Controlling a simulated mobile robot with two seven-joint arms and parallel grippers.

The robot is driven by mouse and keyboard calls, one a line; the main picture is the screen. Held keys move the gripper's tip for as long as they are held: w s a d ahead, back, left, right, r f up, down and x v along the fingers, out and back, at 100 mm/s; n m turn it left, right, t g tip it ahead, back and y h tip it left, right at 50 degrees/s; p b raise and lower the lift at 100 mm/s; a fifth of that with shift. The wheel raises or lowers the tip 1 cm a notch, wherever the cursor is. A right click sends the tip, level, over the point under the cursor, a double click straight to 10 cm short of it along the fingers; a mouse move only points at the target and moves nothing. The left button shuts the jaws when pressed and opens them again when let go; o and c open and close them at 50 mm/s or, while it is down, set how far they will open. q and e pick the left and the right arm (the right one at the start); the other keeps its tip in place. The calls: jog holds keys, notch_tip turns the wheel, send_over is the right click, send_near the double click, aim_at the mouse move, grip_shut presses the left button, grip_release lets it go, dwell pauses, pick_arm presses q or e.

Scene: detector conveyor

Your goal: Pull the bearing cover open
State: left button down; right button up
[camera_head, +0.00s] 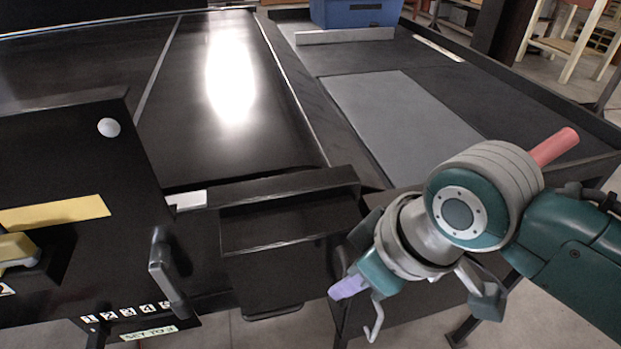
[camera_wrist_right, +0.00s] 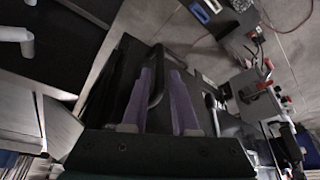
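The bearing cover (camera_head: 285,225) appears to be the black box-like cover at the conveyor's front end, in the middle of the head view. A dark bar handle (camera_head: 272,313) shows at its lower edge, and the cover looks closed. My right gripper (camera_head: 348,288) is to the right of the cover, with a purple finger pointing toward it. In the right wrist view its two purple fingers (camera_wrist_right: 160,85) are apart, with a dark curved handle (camera_wrist_right: 157,78) showing between them. I cannot tell whether they touch it. My left gripper is not in view.
A black panel with a lever (camera_head: 165,268), a white knob (camera_head: 109,127) and number labels stands at the left. The conveyor belt (camera_head: 190,120) runs behind. A side table with a grey mat (camera_head: 400,115) and a blue bin (camera_head: 355,12) lies at the right.

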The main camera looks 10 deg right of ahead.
jog(key=shift+w+a+f, duration=0.15)
jog(key=shift+w+f, duration=0.1)
jog(key=shift+f, duration=0.4)
jog(key=shift+c, duration=0.3)
grip_shut()
dwell(0.7)
